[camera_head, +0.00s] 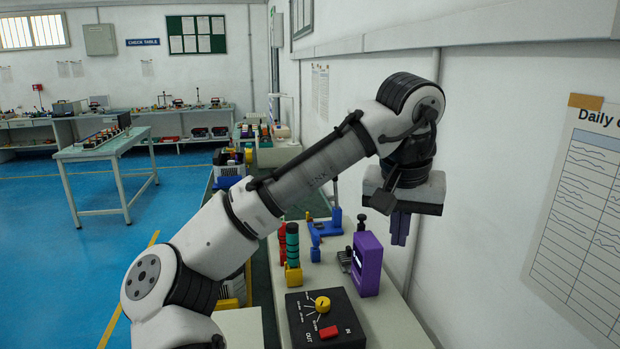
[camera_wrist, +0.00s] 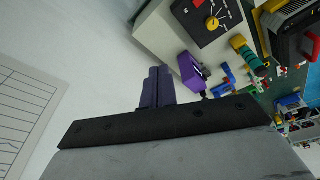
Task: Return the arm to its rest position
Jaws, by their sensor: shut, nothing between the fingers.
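My arm rises from the lower left of the head view, bends at the top and hangs its wrist over the right side of a bench. My gripper (camera_head: 400,240) points down with its dark purple fingers together, near the wall and above the bench top. In the wrist view, the gripper (camera_wrist: 158,72) also shows shut, with nothing between the fingers. A purple frame-shaped device (camera_head: 367,265) stands on the bench to the left of the fingers and lower. It is also in the wrist view (camera_wrist: 190,70), apart from the fingers.
A black box with a yellow knob (camera_head: 323,304) lies at the bench's near end. Green and red cylinders (camera_head: 292,245) and a blue fixture (camera_head: 322,230) stand farther back. The white wall with a paper chart (camera_head: 585,190) is close on the right. Blue floor (camera_head: 60,240) is open at left.

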